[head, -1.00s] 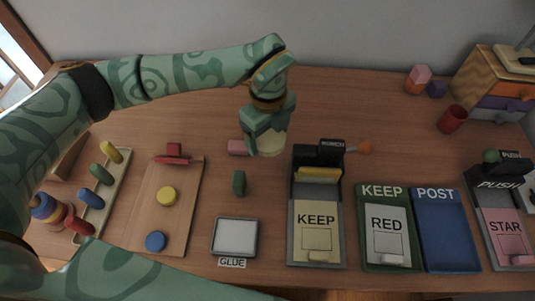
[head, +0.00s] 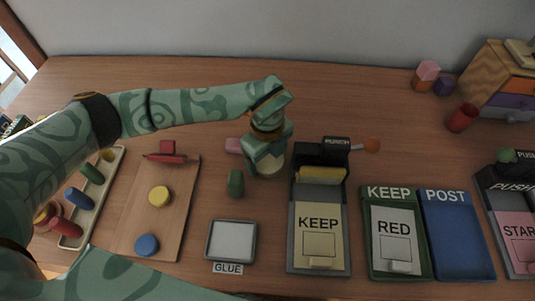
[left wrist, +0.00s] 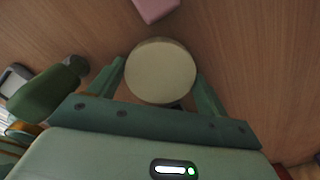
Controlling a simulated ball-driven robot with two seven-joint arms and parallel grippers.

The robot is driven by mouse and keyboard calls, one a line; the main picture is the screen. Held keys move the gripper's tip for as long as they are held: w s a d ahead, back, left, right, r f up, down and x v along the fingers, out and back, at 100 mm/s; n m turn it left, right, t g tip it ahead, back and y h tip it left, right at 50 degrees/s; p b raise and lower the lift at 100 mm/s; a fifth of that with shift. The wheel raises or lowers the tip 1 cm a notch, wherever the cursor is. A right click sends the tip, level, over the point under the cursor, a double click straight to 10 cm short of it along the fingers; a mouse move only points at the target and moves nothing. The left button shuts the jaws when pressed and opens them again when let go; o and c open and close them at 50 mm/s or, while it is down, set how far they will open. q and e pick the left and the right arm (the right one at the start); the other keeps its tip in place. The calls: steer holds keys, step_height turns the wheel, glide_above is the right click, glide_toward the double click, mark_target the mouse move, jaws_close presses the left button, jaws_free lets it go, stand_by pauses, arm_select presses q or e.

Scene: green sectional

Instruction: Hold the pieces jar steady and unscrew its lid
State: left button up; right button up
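The pieces jar shows as a pale cream round shape (head: 271,168) below my left gripper (head: 267,158) in the head view. In the left wrist view, its round cream face (left wrist: 160,70) lies between the two green fingers of my left gripper (left wrist: 162,85). Both fingers lie close against its sides, and the gripper looks shut on it. The gripper hides much of the jar in the head view. I cannot tell the lid apart from the body, nor whether the jar touches the table. My right gripper is not in view.
The punch machine (head: 320,195) stands close on the right. A glue pad (head: 231,241) is in front, and a wooden board (head: 180,210) is further left. The table behind is clear.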

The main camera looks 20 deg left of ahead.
mark_target(267, 159)
arm_select(q)
steer(key=o, duration=0.4)
step_height(267, 159, up, 12)
steer(key=p, duration=0.4)
steer(key=shift+r, duration=0.15)
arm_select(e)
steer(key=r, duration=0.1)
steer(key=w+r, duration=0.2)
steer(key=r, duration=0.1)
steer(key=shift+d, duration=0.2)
